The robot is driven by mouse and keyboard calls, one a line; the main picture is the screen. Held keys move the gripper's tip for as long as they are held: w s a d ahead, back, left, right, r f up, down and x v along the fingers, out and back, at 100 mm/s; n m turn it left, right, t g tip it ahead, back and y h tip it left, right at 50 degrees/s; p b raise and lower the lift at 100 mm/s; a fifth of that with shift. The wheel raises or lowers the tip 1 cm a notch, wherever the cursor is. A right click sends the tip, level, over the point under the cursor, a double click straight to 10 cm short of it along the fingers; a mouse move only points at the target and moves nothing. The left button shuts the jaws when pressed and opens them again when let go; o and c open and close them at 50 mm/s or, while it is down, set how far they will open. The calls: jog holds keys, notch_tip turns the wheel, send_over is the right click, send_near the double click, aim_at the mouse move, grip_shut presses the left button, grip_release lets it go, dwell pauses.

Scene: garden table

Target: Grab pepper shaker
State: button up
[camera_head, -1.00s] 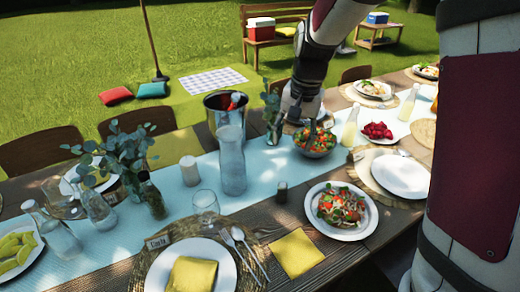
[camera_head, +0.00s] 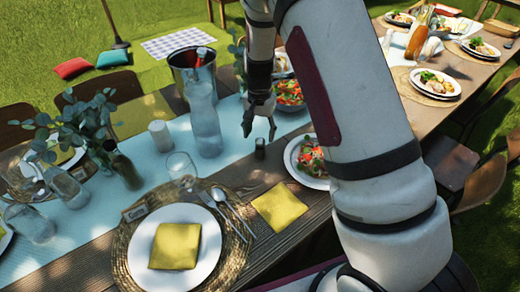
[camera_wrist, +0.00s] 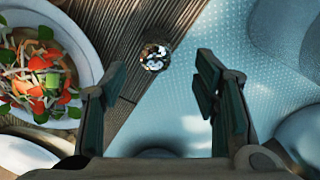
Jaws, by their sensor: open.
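The pepper shaker (camera_head: 260,148) is a small dark cylinder standing upright near the edge of the light blue runner, left of the salad plate. In the wrist view its round, shiny top (camera_wrist: 154,57) shows from above, ahead of and between the fingertips. My gripper (camera_head: 260,125) points down just above the shaker in the head view. In the wrist view my gripper (camera_wrist: 160,75) is open, with nothing between its fingers and the shaker apart from them.
The salad plate (camera_wrist: 85,42) lies close on the left in the wrist view. A tall glass bottle (camera_head: 206,122), a white candle (camera_head: 160,136) and a wine glass (camera_head: 181,167) stand left of the shaker. A yellow napkin (camera_head: 278,207) lies in front. Bare runner (camera_head: 232,138) lies beside the shaker.

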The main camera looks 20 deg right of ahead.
aim_at(260, 139)
jog(key=f, duration=0.2)
jog(key=s+f, duration=0.1)
jog(key=f, duration=0.1)
jog(key=shift+f, duration=0.75)
jog(key=c, duration=1.3)
